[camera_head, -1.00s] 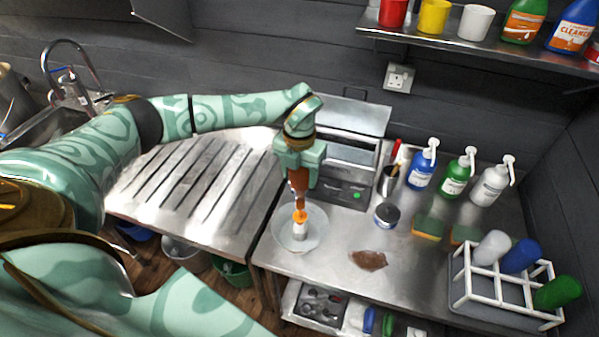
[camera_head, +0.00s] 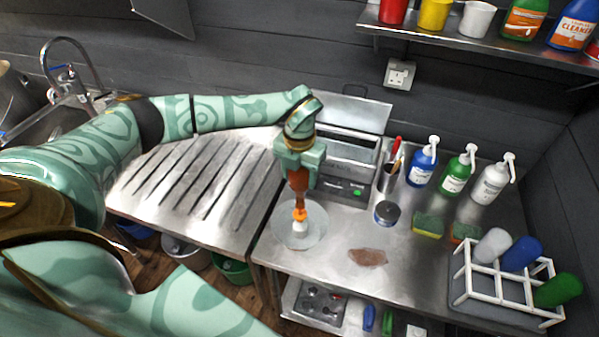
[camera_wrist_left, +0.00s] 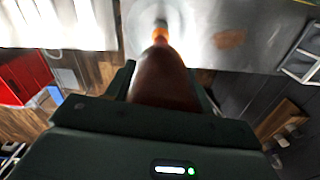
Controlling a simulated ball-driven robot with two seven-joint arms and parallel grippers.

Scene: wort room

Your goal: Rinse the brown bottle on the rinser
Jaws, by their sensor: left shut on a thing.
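My left gripper (camera_head: 300,160) is shut on the brown bottle (camera_head: 299,183) and holds it upside down, neck downward. The bottle also shows in the left wrist view (camera_wrist_left: 162,80), with an orange band at its neck. The rinser (camera_head: 317,233) is a clear round dish with a white centre piece, on the steel counter's left front corner. The bottle's mouth is right at or just above the white centre piece; I cannot tell whether they touch. My right gripper is not in view.
A grey machine (camera_head: 345,165) with a raised lid stands behind the bottle. A round tin (camera_head: 386,213), sponges (camera_head: 428,225), pump bottles (camera_head: 455,175) and a white rack (camera_head: 505,290) stand to the right. A brown stain (camera_head: 368,257) marks the counter. A ribbed drainboard (camera_head: 190,185) lies left.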

